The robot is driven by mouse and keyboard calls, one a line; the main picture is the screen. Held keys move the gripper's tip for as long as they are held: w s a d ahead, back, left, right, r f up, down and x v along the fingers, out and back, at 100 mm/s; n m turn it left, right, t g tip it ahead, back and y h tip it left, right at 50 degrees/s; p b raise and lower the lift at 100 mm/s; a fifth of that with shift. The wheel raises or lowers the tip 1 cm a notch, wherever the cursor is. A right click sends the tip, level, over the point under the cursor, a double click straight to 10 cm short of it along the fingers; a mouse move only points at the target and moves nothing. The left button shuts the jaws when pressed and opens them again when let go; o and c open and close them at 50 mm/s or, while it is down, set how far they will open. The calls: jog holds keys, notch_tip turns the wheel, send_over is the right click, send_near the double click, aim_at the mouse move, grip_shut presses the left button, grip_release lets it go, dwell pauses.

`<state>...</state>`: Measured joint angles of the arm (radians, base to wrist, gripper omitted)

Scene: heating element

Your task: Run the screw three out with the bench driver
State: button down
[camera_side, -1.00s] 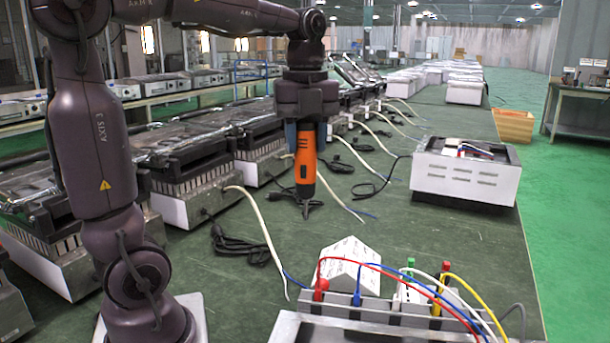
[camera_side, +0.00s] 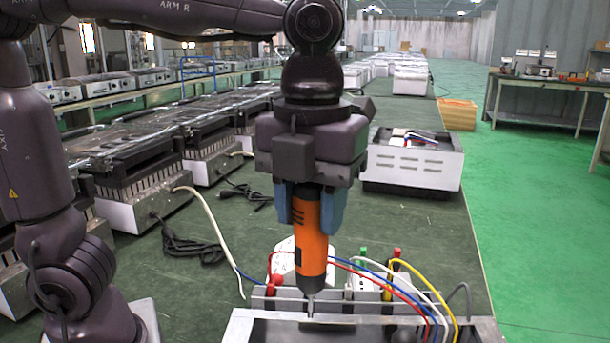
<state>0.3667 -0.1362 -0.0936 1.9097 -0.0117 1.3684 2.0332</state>
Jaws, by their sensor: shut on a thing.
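My gripper (camera_side: 311,208) is shut on the orange bench driver (camera_side: 312,240), with blue fingers on both sides of its body. The driver hangs upright, and its thin bit (camera_side: 310,305) points down over the near metal tray (camera_side: 245,325) at the bottom of the view. I cannot tell whether the bit touches anything. Screw three cannot be made out; it is too small or hidden in this view.
Red, blue, white and yellow leads (camera_side: 408,275) arch over the tray's back edge, close to the right of the driver. A white heater unit (camera_side: 412,160) stands behind on the right. More units (camera_side: 150,205) line the left.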

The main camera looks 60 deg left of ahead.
aim_at(311, 245)
jog(key=shift+f, duration=1.75)
jog(key=shift+f, duration=2.55)
jog(key=shift+f, duration=0.6)
jog(key=shift+r, duration=2.65)
